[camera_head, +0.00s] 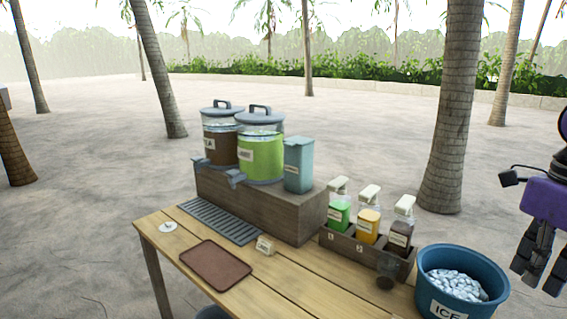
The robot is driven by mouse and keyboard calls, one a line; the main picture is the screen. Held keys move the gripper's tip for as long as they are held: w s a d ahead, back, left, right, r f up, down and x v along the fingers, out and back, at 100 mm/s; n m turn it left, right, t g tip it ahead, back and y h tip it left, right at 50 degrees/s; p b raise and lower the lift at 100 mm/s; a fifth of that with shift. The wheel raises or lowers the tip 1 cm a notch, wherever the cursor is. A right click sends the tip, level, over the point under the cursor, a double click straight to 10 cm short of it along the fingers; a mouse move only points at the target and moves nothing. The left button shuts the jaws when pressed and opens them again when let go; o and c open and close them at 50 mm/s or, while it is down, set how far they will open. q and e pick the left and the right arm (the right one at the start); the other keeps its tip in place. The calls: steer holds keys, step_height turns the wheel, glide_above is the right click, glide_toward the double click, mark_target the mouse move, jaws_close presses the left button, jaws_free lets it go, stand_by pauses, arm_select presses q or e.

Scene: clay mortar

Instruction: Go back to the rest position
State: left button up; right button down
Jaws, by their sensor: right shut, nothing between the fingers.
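My right gripper (536,279) hangs at the right edge, with a purple body and dark fingers pointing down. It is shut and holds nothing. It is to the right of the blue ice bucket (426,284) in the picture, apart from everything on the table. Part of my right arm is cut off by the right edge. My left gripper is not in view.
A wooden table (289,277) holds a brown tray (216,266), a drip grate (219,222), and a wooden riser (311,217) with two drink dispensers and a teal container (298,165). A rack (345,244) holds three pump bottles. Palm trunks stand on sand behind.

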steer(key=s+a+f+m+t+y+p, duration=0.1)
steer(key=a+f+m+t+y+p, duration=0.2)
steer(key=a+f+y, duration=0.75)
steer(key=s+a+f+m+t+y, duration=0.15)
steer(key=a+f+m+y, duration=0.35)
steer(key=a, duration=1)
steer(key=s+d+f+m+t+h+p, duration=0.1)
steer(key=s+d+f+m+t+h, duration=0.15)
steer(key=f+m+t+h, duration=0.6)
steer(key=s+d+f+m+t+h+p, duration=0.15)
steer(key=d+f+m, duration=0.25)
steer(key=m, duration=1)
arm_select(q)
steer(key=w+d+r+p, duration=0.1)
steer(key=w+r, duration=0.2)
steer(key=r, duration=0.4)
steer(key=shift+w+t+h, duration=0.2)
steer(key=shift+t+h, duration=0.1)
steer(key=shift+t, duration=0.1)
arm_select(e)
steer(key=s+a+f+m+g+h, duration=0.1)
steer(key=s+f+m+g+h, duration=0.4)
steer(key=s+f+m, duration=0.4)
steer(key=s+f+g, duration=0.1)
steer(key=s+f, duration=0.5)
steer(key=s, duration=0.3)
steer(key=shift+a+f, duration=0.15)
steer(key=shift+f, duration=0.15)
